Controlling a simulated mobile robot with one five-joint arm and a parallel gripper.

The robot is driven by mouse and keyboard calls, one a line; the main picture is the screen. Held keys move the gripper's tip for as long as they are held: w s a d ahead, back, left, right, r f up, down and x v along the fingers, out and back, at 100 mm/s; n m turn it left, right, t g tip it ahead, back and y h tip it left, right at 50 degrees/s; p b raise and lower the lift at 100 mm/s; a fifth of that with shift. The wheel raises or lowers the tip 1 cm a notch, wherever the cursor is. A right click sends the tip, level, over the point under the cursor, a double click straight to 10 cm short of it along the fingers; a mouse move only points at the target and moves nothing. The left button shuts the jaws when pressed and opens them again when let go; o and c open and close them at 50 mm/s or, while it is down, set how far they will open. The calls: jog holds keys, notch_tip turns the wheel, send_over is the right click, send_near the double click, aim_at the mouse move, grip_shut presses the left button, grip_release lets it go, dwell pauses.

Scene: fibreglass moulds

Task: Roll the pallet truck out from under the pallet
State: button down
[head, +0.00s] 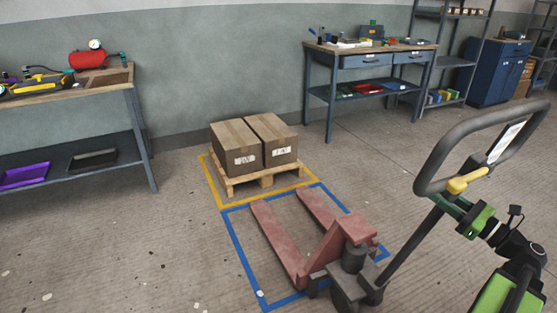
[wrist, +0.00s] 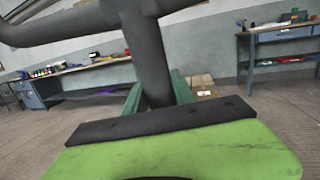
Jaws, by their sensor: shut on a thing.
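The pallet truck has red forks (head: 277,240) that lie bare on the floor inside a blue outline (head: 238,250). Their tips point at the wooden pallet (head: 264,182) and show clear of it, with a small gap. The pallet stands inside a yellow outline (head: 213,186) and bears two brown boxes (head: 238,145). The truck's dark handle shaft (head: 408,245) leans up right to a grey loop handle (head: 428,165) with a yellow lever. My green gripper (head: 447,203) is shut on the shaft just below the loop. The shaft (wrist: 148,60) also rises between the jaws in the wrist view.
A workbench (head: 115,82) with tools stands at the left. A blue-grey bench (head: 330,80) stands against the back wall, with shelves (head: 456,62) and a blue cabinet (head: 497,80) to its right. The floor left of the blue outline is clear.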

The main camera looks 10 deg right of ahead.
jog(key=shift+r, duration=0.15)
jog(key=w+a+r+p, duration=0.1)
jog(key=w+a+p, duration=0.1)
jog(key=w, duration=0.4)
jog(key=w+a+r+g+p, duration=0.1)
jog(key=w+a+r+p, duration=0.1)
jog(key=w, duration=0.4)
jog(key=w+a+r+p, duration=0.1)
jog(key=w+a+p, duration=0.1)
jog(key=w+p, duration=0.2)
jog(key=w, duration=0.2)
jog(key=shift+w+r+h, duration=0.35)
jog(key=shift+w+h, duration=0.05)
jog(key=shift+d+m, duration=0.1)
jog(key=shift+m, duration=0.2)
jog(key=c, duration=1.1)
grip_release()
jog(key=shift+s, duration=0.15)
jog(key=shift+c, duration=0.2)
jog(key=shift+o, duration=0.9)
